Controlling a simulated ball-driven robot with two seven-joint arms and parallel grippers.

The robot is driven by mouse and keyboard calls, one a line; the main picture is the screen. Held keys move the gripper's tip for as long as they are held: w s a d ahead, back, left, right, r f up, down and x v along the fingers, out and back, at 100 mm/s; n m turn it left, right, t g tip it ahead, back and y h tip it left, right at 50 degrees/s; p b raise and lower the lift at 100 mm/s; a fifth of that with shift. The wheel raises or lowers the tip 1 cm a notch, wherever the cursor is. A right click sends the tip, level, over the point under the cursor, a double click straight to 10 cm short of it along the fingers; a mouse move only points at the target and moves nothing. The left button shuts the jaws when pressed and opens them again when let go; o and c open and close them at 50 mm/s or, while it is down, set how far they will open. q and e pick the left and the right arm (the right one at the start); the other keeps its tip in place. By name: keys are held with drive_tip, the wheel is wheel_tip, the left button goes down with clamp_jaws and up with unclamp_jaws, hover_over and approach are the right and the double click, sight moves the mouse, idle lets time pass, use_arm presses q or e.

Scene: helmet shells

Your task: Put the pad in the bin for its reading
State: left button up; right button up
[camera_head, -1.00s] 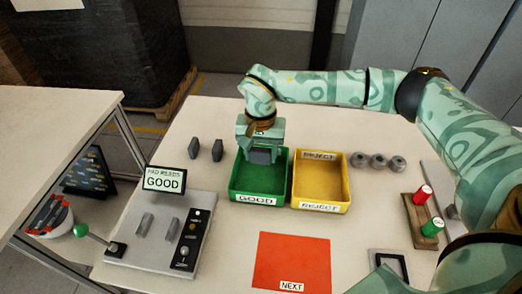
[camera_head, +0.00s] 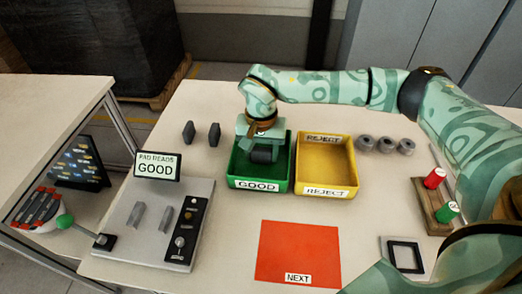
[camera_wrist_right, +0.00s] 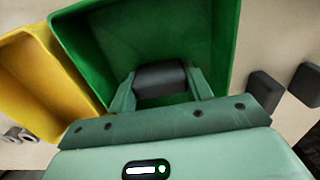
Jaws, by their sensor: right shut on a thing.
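My right gripper (camera_head: 262,148) is over the green GOOD bin (camera_head: 257,185) and points down into it. It is shut on a dark grey pad (camera_wrist_right: 160,78), which sits between the two fingers in the right wrist view. The pad is at the bin's opening; how far it is above the floor of the bin I cannot tell. The yellow REJECT bin (camera_head: 325,190) stands just right of the green one and is empty. The display (camera_head: 157,166) on the grey tester (camera_head: 150,240) reads "PAD READS GOOD". My left gripper is not in view.
Two dark pads (camera_head: 188,132) stand left of the green bin. Several grey round parts (camera_head: 383,145) lie right of the yellow bin. A red NEXT mat (camera_head: 298,250) lies in front. A wooden block (camera_head: 432,205) holds red and green stamps. A green-knobbed lever (camera_head: 66,221) is beside the tester.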

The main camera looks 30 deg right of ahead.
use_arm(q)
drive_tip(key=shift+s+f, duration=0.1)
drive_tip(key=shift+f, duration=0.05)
use_arm(e)
drive_tip(key=shift+f, duration=0.45)
drive_tip(key=o, duration=1)
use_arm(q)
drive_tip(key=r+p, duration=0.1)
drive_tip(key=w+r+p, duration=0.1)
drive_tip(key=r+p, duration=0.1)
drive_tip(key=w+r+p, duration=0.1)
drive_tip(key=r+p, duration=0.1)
use_arm(e)
wheel_tip(320, 180, up, 16)
drive_tip(key=shift+r, duration=0.15)
